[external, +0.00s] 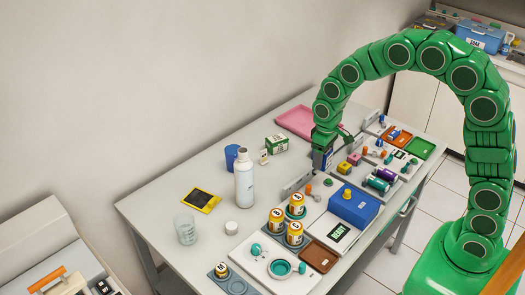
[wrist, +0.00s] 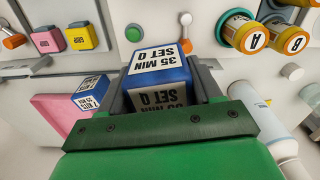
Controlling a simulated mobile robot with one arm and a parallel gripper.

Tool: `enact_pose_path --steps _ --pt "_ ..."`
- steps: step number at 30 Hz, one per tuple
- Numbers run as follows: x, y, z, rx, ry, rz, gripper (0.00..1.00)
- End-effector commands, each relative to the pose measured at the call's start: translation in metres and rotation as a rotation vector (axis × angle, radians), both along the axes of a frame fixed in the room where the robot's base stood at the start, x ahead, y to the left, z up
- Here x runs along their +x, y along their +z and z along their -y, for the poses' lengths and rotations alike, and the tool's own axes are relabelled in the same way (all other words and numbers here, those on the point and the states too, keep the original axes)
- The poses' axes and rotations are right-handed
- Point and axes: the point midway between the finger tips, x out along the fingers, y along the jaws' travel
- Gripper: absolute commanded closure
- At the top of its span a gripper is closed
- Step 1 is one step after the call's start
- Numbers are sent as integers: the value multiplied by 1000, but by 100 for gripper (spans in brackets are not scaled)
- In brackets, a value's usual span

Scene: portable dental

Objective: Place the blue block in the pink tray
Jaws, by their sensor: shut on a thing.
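My gripper (external: 324,141) is shut on a blue block (external: 322,159) with a white label, above the middle of the table. In the wrist view, the blue block (wrist: 158,62) sits between the grey fingers of my gripper (wrist: 162,82), its label reading "35 MIN SET Q". The pink tray (external: 297,122) lies flat at the back of the table, behind and left of my gripper. It also shows at the left of the wrist view (wrist: 52,108), partly hidden by my gripper. I cannot tell the held block's exact height above the table.
Another labelled blue block (wrist: 90,92) stands beside the pink tray. A white bottle (external: 244,178), a blue cup (external: 231,157) and a green-white box (external: 277,144) stand left of my gripper. Yellow jars (external: 277,221) and a blue box (external: 354,206) stand nearer the front.

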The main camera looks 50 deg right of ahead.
Motion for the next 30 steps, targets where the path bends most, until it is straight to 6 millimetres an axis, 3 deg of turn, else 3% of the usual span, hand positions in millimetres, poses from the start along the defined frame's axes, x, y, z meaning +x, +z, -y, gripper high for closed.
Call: enact_pose_path --steps 8,19,24,30 --pt "31 5 20 3 -26 -1 69" --pt "102 17 82 4 -95 5 69" --pt "120 18 105 2 -120 2 69" --pt "127 20 118 0 -133 2 69"
